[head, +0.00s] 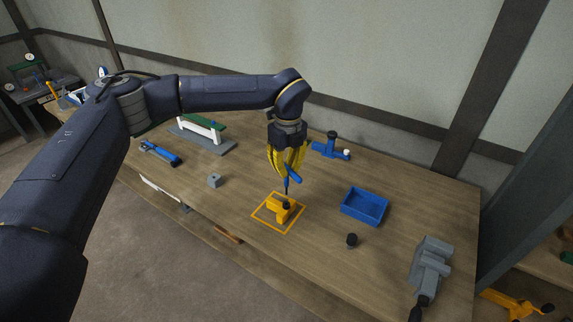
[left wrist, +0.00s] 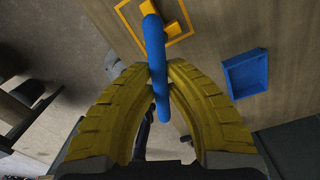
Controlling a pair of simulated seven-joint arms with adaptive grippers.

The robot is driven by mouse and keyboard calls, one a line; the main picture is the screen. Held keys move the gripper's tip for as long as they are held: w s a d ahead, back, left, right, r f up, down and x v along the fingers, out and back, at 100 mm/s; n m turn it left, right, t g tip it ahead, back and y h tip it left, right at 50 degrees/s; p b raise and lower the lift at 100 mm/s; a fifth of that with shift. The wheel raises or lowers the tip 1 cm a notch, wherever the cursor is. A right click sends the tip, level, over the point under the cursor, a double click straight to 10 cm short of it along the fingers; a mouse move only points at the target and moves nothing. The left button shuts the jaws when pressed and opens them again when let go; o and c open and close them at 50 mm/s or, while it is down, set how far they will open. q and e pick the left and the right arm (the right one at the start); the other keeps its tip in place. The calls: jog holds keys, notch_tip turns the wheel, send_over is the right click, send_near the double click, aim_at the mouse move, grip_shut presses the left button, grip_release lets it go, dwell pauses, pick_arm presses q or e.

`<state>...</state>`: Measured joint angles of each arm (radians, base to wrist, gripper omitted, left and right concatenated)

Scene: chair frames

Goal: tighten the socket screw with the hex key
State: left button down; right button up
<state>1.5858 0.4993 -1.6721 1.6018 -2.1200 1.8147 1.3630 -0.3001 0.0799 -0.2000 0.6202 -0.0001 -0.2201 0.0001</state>
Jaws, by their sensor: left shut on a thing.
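My left gripper (head: 289,172) has yellow fingers shut on the blue handle of the hex key (head: 292,181). The handle also shows between the fingers in the left wrist view (left wrist: 154,50). The key's thin dark shaft points down to the black socket screw (head: 286,205) on the yellow block (head: 276,212). The shaft's tip appears to meet the screw head; I cannot tell whether it is seated in the socket. The block stands inside a yellow square outline (head: 263,224) on the bench. My right gripper is not in view.
A blue tray (head: 364,221) and a small black knob (head: 352,240) lie right of the block. A grey vise (head: 432,262) is at the right. A blue tool (head: 160,153), a small grey block (head: 215,180) and a blue fixture (head: 328,149) stand on the bench (head: 330,270).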

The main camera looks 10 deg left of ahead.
aim_at(287, 186)
pick_arm(q)
jog(key=shift+f, duration=1.8)
jog(key=shift+f, duration=1.05)
jog(key=m, duration=1.5)
jog(key=shift+t, duration=0.3)
jog(key=m, duration=1)
jog(key=shift+m, duration=1.9)
